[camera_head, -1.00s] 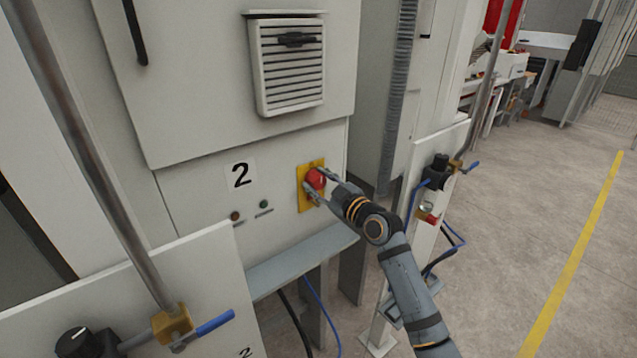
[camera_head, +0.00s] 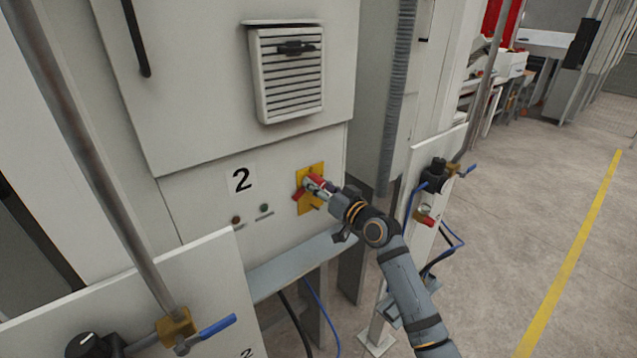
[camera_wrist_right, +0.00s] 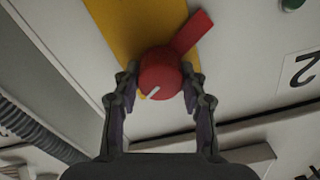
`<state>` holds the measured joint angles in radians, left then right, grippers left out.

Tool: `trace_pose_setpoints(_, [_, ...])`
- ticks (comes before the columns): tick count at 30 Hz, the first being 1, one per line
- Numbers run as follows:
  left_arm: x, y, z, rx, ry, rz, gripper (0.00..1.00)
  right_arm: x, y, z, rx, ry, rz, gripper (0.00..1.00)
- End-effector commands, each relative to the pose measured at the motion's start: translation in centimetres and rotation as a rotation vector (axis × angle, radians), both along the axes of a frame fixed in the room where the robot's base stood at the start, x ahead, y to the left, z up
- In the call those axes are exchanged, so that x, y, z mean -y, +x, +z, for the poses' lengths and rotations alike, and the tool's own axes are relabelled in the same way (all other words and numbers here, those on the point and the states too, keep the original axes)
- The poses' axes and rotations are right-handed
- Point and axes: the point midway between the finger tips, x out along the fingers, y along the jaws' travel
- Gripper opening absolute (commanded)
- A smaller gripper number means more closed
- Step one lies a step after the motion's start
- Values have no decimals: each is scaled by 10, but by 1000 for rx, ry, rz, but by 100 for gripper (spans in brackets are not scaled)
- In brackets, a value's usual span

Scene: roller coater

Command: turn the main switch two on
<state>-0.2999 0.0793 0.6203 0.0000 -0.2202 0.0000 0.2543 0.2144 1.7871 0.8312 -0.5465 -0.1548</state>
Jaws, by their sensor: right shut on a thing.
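The main switch two is a red rotary knob (camera_head: 318,184) on a yellow plate (camera_head: 304,206), on the light cabinet front to the right of the "2" label (camera_head: 241,179). In the right wrist view the red knob (camera_wrist_right: 160,75) shows a round body with a white mark and a bar pointing to the upper right. My right gripper (camera_head: 318,191) is at the knob. Its two fingers (camera_wrist_right: 158,92) are on either side of the round body, shut on it. The fingers partly hide the knob in the head view. My left gripper is not in view.
A dark red and a green indicator (camera_head: 264,208) sit left of the plate. A grey ledge (camera_head: 290,262) runs below the panel. A vent (camera_head: 288,75) is above. A pipe with a blue-handled valve (camera_head: 217,326) stands at front left. The floor at right is clear.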

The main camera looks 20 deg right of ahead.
Motion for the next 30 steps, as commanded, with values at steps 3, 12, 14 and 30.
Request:
trace_pose_setpoints(3, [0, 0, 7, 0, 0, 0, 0, 0, 0, 2, -37, 99, 0, 10])
trace_pose_setpoints(12, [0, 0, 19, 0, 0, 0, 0, 1, 0, 1, -119, 325, -1, 10])
trace_pose_setpoints(14, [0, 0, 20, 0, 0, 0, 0, 1, 0, 1, -132, 360, 0, 10])
trace_pose_setpoints(30, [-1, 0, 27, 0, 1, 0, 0, 1, 0, -1, -183, 508, -1, 10])
